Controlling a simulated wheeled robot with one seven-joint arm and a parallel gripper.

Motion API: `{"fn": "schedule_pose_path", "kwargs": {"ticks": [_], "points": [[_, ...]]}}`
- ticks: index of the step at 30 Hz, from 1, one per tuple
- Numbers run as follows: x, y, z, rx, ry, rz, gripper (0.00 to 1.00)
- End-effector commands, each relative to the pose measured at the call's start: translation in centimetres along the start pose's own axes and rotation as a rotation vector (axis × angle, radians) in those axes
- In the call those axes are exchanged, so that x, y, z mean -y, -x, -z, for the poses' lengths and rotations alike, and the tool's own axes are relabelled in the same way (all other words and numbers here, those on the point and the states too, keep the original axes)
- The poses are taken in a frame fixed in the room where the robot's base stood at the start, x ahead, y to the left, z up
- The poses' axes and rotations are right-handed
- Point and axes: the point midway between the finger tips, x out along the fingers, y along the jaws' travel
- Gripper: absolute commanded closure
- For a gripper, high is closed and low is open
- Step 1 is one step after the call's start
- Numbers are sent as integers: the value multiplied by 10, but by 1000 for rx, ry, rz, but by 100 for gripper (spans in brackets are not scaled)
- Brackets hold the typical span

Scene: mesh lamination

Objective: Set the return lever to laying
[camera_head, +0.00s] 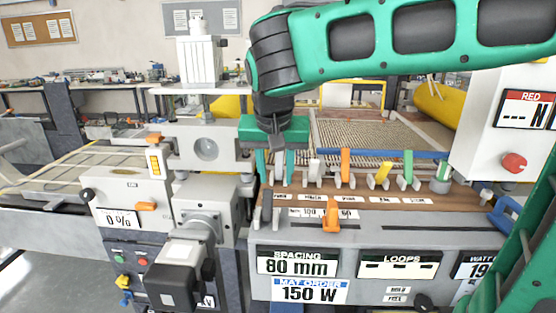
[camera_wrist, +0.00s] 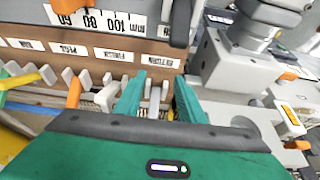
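The return lever (camera_head: 279,177) is a pale grey lever, the leftmost of a row on the brown strip of the machine. In the wrist view a label strip with upside-down text like "RETURN" (camera_wrist: 155,60) lies just beyond my fingertips. My gripper (camera_head: 275,182) points down over this end of the row, its two green fingers apart. In the wrist view the fingers (camera_wrist: 160,88) are open with pale lever parts (camera_wrist: 154,100) between them. I cannot tell whether either finger touches the lever. The lever's exact setting is partly hidden by the fingers.
A white lever (camera_head: 314,170), an orange lever (camera_head: 345,165), a yellow lever (camera_head: 382,174) and a green lever (camera_head: 408,166) stand to the right. An orange slider (camera_head: 331,216) sits below on the scale. A grey motor block (camera_head: 205,222) stands close left.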

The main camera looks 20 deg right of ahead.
Motion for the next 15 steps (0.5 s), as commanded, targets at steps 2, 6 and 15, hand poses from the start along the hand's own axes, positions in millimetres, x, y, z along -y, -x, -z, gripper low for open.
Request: {"fn": "schedule_pose_path", "kwargs": {"ticks": [2, 6, 15], "points": [[0, -4, 9, 1, -1, -1, 64], [0, -14, 32, 2, -3, -2, 64], [-1, -35, 84, 1, -3, -3, 64]]}}
